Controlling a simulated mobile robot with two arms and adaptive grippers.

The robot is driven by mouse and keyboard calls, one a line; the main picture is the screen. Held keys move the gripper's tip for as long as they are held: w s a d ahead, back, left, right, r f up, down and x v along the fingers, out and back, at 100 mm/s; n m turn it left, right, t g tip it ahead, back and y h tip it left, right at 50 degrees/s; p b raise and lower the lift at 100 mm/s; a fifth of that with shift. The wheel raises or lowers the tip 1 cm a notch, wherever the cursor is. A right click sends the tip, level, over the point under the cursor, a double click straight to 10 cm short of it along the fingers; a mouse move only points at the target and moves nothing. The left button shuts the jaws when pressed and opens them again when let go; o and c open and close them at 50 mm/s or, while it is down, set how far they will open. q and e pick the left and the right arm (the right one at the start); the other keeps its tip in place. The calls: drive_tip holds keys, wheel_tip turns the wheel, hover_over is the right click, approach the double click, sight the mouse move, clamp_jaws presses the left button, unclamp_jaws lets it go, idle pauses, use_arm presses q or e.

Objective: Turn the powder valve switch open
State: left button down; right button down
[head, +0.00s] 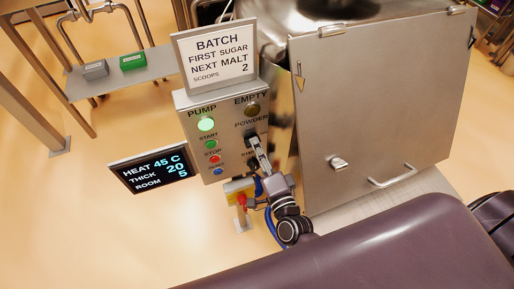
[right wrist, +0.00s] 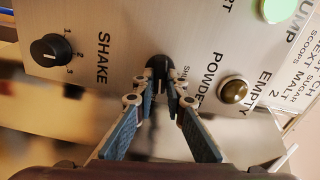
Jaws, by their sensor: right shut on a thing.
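The powder valve switch (right wrist: 156,68) is a black knob on the metal control panel (right wrist: 195,20), beside the word POWDER and a smaller, partly hidden label. My right gripper (right wrist: 160,90) has both fingertips closed around the knob in the right wrist view. In the head view my right gripper (head: 253,143) reaches up to the panel (head: 183,99) from below and mostly covers the switch. The exact angle of the knob is hard to tell. My left gripper is not in view.
A green PUMP lamp (head: 206,124) is lit; the EMPTY lamp (head: 252,109) looks dark. START, STOP and another button sit left of my gripper. A SHAKE knob (right wrist: 51,50) is nearby. A display (head: 153,171) juts left; a large metal hopper door (head: 375,100) stands right.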

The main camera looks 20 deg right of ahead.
drive_tip(key=shift+f+m, duration=0.1)
drive_tip(key=shift+m, duration=0.8)
drive_tip(key=c, duration=2)
unclamp_jaws()
drive_tip(key=shift+o, duration=0.2)
drive_tip(key=s, duration=1.2)
drive_tip(key=shift+d, duration=0.2)
drive_tip(key=shift+s, duration=0.1)
